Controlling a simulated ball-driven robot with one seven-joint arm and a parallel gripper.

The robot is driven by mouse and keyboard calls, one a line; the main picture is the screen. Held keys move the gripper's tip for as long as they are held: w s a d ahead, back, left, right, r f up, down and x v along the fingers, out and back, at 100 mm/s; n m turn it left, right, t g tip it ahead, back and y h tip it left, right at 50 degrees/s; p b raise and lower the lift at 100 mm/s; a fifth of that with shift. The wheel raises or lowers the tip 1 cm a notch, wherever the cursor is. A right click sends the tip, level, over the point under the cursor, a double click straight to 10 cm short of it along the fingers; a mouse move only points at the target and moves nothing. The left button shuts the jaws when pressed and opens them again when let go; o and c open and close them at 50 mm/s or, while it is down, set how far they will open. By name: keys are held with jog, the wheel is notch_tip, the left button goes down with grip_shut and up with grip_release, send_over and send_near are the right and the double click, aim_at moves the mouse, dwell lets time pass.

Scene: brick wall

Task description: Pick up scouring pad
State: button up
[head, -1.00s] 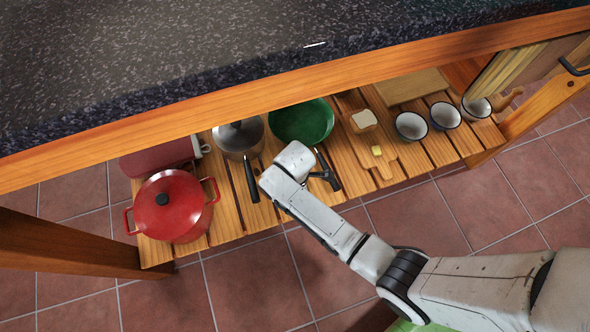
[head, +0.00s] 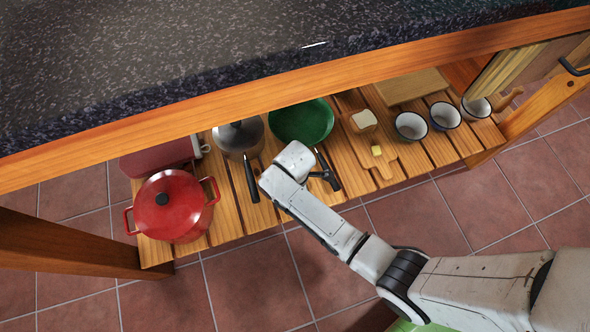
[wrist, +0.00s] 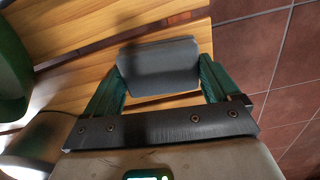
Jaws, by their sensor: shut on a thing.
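A dark grey, block-shaped pad, which I take to be the scouring pad (wrist: 158,64), sits between the two green fingers of my gripper (wrist: 162,82) in the wrist view. The fingers touch its left and right ends, so my gripper is shut on it. It is over or on the slatted wooden shelf; I cannot tell whether it still touches the slats.
The slatted shelf (head: 224,226) sits under a dark stone counter (head: 220,45). A red pot (head: 185,220) stands left, a steel pan (head: 238,138) and green pan (head: 301,121) behind my gripper.

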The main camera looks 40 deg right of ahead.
jog(key=shift+r, duration=0.5)
notch_tip(320, 180, up, 2)
jog(key=shift+r+p, duration=0.25)
jog(key=shift+p, duration=0.6)
jog(key=s+a+r+p, duration=0.3)
jog(key=s+r+p, duration=0.3)
jog(key=s+r, duration=0.3)
jog(key=s, duration=0.4)
jog(key=shift+s+a+p, duration=0.25)
jog(key=shift+a+p, duration=0.1)
jog(key=shift+p, duration=0.05)
jog(key=shift+r, duration=0.1)
